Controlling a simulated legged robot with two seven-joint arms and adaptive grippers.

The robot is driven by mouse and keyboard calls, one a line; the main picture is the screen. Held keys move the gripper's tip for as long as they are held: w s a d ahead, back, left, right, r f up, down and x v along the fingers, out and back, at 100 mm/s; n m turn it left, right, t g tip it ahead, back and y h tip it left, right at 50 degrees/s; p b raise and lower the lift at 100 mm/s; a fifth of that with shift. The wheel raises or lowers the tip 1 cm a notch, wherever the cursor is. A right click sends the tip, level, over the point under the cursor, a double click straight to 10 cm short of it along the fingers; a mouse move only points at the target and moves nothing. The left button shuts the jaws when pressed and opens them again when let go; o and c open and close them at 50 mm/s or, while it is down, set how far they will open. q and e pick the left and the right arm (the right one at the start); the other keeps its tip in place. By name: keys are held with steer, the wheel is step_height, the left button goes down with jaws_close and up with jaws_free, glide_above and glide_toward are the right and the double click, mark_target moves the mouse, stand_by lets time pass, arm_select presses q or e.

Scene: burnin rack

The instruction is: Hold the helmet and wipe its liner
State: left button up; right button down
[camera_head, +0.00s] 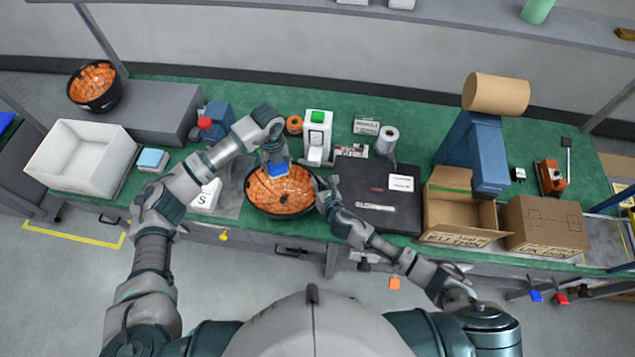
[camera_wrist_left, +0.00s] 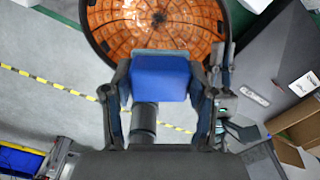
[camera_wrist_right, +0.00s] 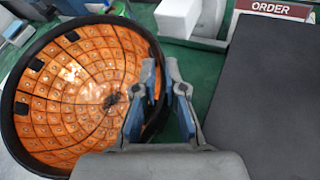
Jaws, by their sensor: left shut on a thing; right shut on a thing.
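The helmet lies upside down on the green bench, its orange tiled liner (camera_head: 270,192) facing up inside a black rim (camera_head: 284,215). The liner also shows in the left wrist view (camera_wrist_left: 160,22) and the right wrist view (camera_wrist_right: 82,88). My left gripper (camera_head: 277,164) is shut on a blue sponge (camera_wrist_left: 160,77) and holds it over the liner; I cannot tell whether it touches. My right gripper (camera_wrist_right: 165,90) is shut on the helmet's right rim, one finger inside and one outside. A glossy patch and a small dark mark show on the liner.
A black case (camera_head: 376,208) lies right of the helmet, close to my right gripper. A grey mat with a white box (camera_head: 206,196) is at left. Open cardboard box (camera_head: 455,212) stands further right. A second orange-lined helmet (camera_head: 93,86) sits far left.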

stand_by(0.4)
arm_select(q)
step_height(320, 180, down, 6)
steer(key=m, duration=0.7)
glide_above(287, 199)
steer(key=shift+a+f, duration=0.2)
steer(key=shift+f, duration=2.7)
steer(key=shift+a+f, duration=0.2)
steer(key=shift+f, duration=2.7)
steer(key=shift+f, duration=1.05)
steer(key=shift+w+a+r, duration=0.1)
steer(key=shift+w+a, duration=0.05)
steer(key=shift+a, duration=0.3)
steer(key=shift+s+d, duration=0.2)
steer(key=shift+d, duration=0.75)
steer(key=shift+w+a+f, duration=0.1)
steer(key=shift+a+f, duration=0.1)
steer(key=shift+a, duration=0.85)
steer(key=shift+d, duration=0.95)
